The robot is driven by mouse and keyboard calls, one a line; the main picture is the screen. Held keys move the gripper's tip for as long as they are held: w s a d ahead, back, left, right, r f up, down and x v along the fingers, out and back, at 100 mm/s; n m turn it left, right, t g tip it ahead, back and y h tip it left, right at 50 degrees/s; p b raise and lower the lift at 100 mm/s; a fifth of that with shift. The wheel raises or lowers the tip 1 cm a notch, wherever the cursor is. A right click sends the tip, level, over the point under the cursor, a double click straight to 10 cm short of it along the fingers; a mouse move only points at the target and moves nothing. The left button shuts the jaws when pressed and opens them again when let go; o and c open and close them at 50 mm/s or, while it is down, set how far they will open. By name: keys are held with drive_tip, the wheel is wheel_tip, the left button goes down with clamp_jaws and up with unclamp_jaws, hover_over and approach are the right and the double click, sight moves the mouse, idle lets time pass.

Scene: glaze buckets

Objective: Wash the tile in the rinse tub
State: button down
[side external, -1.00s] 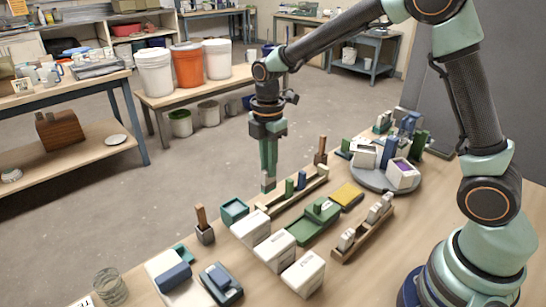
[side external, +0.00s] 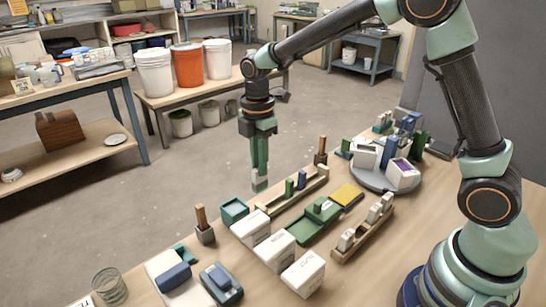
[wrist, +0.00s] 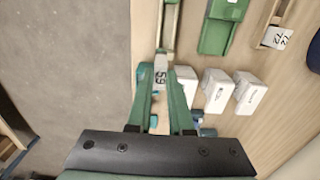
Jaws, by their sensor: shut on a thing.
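My gripper (side external: 260,180) points straight down and is shut on a small pale tile (wrist: 160,77) marked with dark digits. The tile's lower end shows under the fingertips in the side view (side external: 260,187). It hangs in the air, above and right of a small teal open tub (side external: 234,210) in that view. The teal tub also shows partly behind the fingers in the wrist view (wrist: 145,75). Three white labelled boxes (side external: 276,250) stand in a row in front of the teal tub. I cannot tell which container is the rinse tub.
A long wooden rack (side external: 290,198) holds upright pieces behind a green tray (side external: 312,225). A brush in a grey holder (side external: 205,232), a glass jar (side external: 110,285) and a blue block (side external: 173,277) stand at the left. A round grey turntable (side external: 375,180) carries containers.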

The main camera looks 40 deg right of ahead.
drive_tip(key=w+a+f, duration=0.1)
drive_tip(key=w+a, duration=0.1)
drive_tip(key=a, duration=0.4)
drive_tip(key=shift+a, duration=0.25)
idle(0.3)
drive_tip(key=shift+f, duration=0.2)
idle(0.3)
drive_tip(key=shift+f, duration=3.2)
drive_tip(key=shift+r, duration=0.2)
drive_tip(key=shift+r, duration=0.15)
drive_tip(key=shift+f, duration=0.2)
drive_tip(key=shift+f, duration=0.1)
idle(0.4)
